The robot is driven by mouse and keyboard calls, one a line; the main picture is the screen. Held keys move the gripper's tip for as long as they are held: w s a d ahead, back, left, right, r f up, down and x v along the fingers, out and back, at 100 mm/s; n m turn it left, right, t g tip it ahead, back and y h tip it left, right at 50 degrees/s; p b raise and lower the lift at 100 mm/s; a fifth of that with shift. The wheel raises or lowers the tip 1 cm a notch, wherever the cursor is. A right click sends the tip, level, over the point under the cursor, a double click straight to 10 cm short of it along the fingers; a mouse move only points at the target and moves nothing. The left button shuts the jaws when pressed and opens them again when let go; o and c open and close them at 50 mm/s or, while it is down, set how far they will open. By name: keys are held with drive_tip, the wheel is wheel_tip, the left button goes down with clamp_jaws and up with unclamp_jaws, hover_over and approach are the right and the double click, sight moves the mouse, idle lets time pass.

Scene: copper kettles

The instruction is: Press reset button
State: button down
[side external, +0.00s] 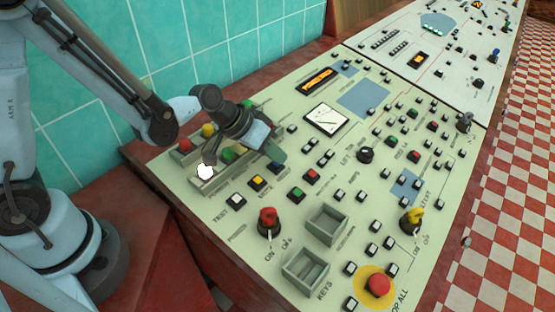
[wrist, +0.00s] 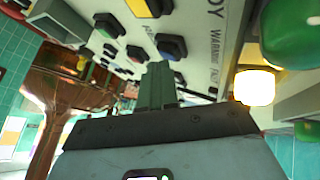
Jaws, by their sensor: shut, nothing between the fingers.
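No label reading "reset" is legible in either view. A row of square buttons on the pale green panel has a white one (side external: 236,199), a yellow one (side external: 257,183) and a blue one (side external: 275,167). Their small labels are mostly unreadable. My gripper (side external: 277,156) is shut and empty, low over the panel just behind the blue button. In the wrist view, the shut fingers (wrist: 157,72) point toward the buttons, with a blue button (wrist: 172,47) just beyond the tips. I cannot tell whether the fingertips touch anything.
A glowing white lamp (side external: 205,172) and a green dome (side external: 229,154) stand left of my gripper. A red switch (side external: 268,217), grey trays (side external: 325,223) and a red stop button (side external: 378,286) are toward the front. A tiled wall (side external: 220,45) rises behind.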

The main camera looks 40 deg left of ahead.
sight(279, 168)
drive_tip(key=shift+f, duration=0.2)
drive_tip(key=shift+r, duration=0.1)
idle(0.4)
drive_tip(key=shift+d+r, duration=0.1)
drive_tip(key=shift+r, duration=0.55)
drive_tip(key=shift+r, duration=0.1)
drive_tip(key=shift+d+r, duration=0.25)
drive_tip(key=shift+r, duration=0.95)
drive_tip(key=shift+d+r, duration=0.25)
drive_tip(key=shift+r, duration=0.9)
drive_tip(key=s+a+r+n+t+y, duration=0.1)
drive_tip(key=s+a+r+y, duration=0.3)
drive_tip(key=s+a, duration=0.7)
drive_tip(key=shift+a+r+y, duration=0.3)
drive_tip(key=shift+r+y, duration=0.1)
drive_tip(key=shift+r, duration=0.55)
drive_tip(key=shift+s, duration=0.1)
